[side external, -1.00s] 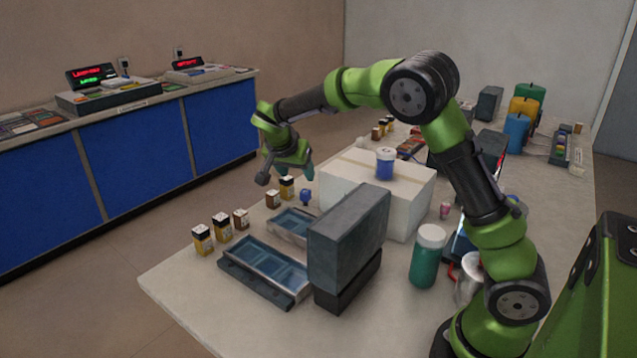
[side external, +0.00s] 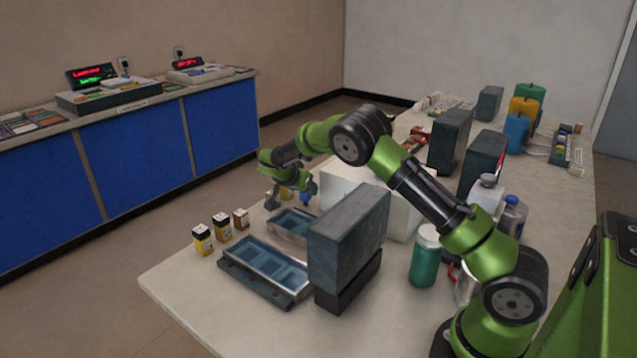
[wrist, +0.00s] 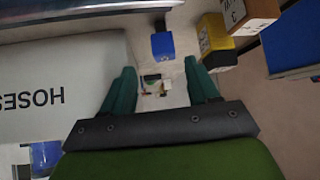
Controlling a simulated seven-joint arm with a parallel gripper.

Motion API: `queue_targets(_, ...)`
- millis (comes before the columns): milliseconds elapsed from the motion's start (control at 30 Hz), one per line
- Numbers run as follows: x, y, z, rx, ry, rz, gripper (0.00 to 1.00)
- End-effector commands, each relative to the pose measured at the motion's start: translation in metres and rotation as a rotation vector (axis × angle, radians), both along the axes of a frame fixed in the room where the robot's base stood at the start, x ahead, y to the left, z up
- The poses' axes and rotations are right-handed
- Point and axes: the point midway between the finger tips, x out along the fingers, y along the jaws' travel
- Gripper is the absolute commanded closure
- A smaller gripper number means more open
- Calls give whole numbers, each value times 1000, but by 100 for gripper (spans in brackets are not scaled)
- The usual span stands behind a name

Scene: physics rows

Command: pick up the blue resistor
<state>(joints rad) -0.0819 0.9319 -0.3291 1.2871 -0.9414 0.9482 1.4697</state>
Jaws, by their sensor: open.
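The blue resistor shows as a small blue block (wrist: 162,46) in the wrist view, standing on the table just beyond my fingertips and roughly in line with the gap between them. In the side view it is a small blue shape (side external: 305,199), partly hidden by my gripper. My gripper (side external: 292,194) is low over the table there, its fingers apart. In the wrist view the two green fingers of my gripper (wrist: 158,72) are spread with nothing between them. I cannot see contact with the block.
A yellow-and-black box (wrist: 215,42) and a brown-and-white box (wrist: 250,14) stand close to the right. A white box marked HOSES (wrist: 55,90) stands left. Blue trays (side external: 268,264) and a tall grey block (side external: 349,240) sit nearer the table's front.

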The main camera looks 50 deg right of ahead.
Motion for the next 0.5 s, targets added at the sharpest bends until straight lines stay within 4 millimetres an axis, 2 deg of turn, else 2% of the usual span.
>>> queue_targets(167,4,-9,-13,1,1,-1,40)
queue_targets(300,11,-21,-31,2,2,-1,40)
queue_targets(500,14,-32,-42,2,0,1,40)
